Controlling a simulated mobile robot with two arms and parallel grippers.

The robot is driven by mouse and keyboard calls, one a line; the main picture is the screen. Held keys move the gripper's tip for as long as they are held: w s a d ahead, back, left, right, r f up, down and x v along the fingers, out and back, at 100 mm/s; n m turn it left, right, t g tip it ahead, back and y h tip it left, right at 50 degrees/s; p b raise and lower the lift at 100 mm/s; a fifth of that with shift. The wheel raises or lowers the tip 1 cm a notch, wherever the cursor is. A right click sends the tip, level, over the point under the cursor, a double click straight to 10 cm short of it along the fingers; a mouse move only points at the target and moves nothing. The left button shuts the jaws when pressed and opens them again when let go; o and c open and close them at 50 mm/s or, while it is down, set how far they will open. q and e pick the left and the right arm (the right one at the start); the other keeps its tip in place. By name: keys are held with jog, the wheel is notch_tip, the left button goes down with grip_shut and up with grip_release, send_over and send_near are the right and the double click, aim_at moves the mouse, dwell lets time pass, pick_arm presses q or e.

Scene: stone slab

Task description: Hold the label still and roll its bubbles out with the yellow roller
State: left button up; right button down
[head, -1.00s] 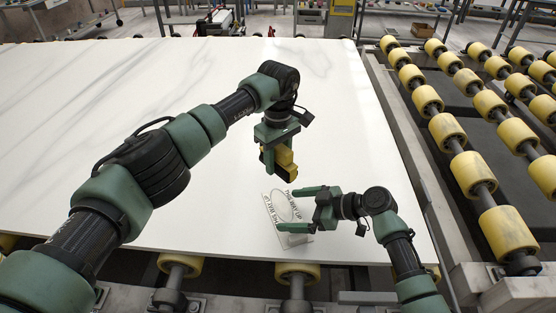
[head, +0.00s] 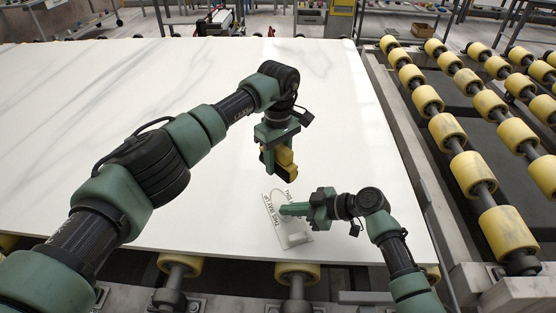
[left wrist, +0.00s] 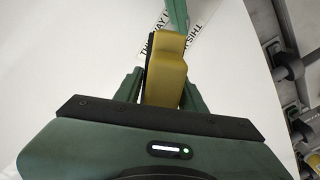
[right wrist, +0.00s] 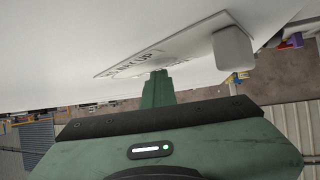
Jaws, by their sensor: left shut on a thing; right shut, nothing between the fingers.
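The label (head: 268,222), a thin pale sheet with dark "THIS WAY UP" lettering, lies on the white slab near its front edge. A pale block (head: 297,239) sits at the label's near end; it also shows in the right wrist view (right wrist: 233,48). My left gripper (head: 277,158) is shut on the yellow roller (head: 285,157), holding it just beyond the label's far end. The roller fills the jaws in the left wrist view (left wrist: 165,75). My right gripper (head: 285,209) is shut and empty, its fingertips over the label's middle; I cannot tell whether they touch it.
The stone slab (head: 150,80) is broad and clear to the left and behind. A conveyor with yellow rollers (head: 474,172) runs along the right, past the metal rail (head: 415,150). More yellow rollers (head: 180,265) show below the slab's front edge.

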aim_at(299, 240)
jog(key=c, duration=0.6)
grip_release()
jog(key=shift+s, duration=0.1)
jog(key=shift+c, duration=0.2)
